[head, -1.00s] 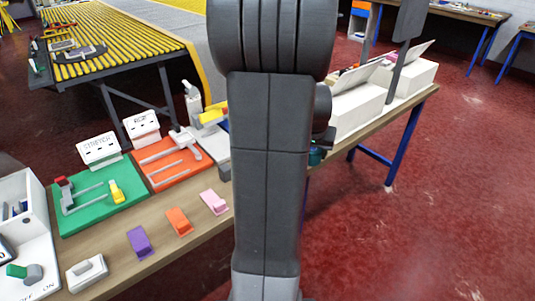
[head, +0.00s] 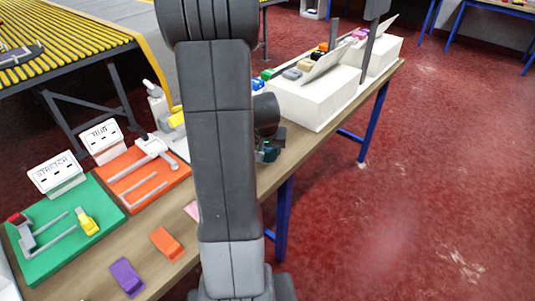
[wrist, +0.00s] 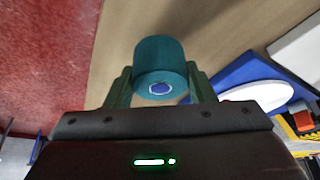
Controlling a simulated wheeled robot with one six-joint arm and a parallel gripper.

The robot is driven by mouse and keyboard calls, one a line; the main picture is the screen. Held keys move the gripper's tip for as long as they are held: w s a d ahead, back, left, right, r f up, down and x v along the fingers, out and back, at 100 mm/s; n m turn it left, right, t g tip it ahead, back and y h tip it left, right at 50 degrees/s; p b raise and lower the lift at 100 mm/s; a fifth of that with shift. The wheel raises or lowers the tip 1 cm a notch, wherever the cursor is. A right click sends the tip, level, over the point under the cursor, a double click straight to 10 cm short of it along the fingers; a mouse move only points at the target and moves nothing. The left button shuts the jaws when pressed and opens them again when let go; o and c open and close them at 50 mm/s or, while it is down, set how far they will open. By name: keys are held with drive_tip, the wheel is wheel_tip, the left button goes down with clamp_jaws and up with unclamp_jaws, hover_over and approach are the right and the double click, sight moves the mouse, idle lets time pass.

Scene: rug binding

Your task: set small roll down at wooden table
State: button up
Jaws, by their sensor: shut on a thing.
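The small roll is a teal cylinder with a blue and white core end; in the wrist view the small roll (wrist: 160,60) sits between the two fingers of my gripper (wrist: 160,85), which is shut on it. In the head view my gripper (head: 268,150) is small, dark and partly hidden behind my arm, with a bit of teal showing. The wooden table (head: 310,152) runs diagonally through the head view. In the wrist view its tan top (wrist: 235,30) lies behind the roll, close to an edge with red floor. I cannot tell the height of the roll above the top.
White boxes (head: 305,100) stand on the table to the right of my gripper. A green board (head: 65,225), an orange board (head: 145,175), and purple (head: 127,277) and orange (head: 166,244) blocks lie to the left. A blue and white item (wrist: 255,90) is right of the roll.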

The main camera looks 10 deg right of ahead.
drive_tip(key=shift+f, duration=1.15)
drive_tip(key=shift+f, duration=0.1)
drive_tip(key=shift+f+b, duration=0.15)
drive_tip(key=shift+b, duration=0.2)
drive_tip(key=o, duration=1)
drive_tip(key=shift+r+p, duration=0.35)
drive_tip(key=shift+r, duration=0.2)
drive_tip(key=v, duration=1.1)
drive_tip(key=shift+s+a+r, duration=0.15)
drive_tip(key=shift+r, duration=0.05)
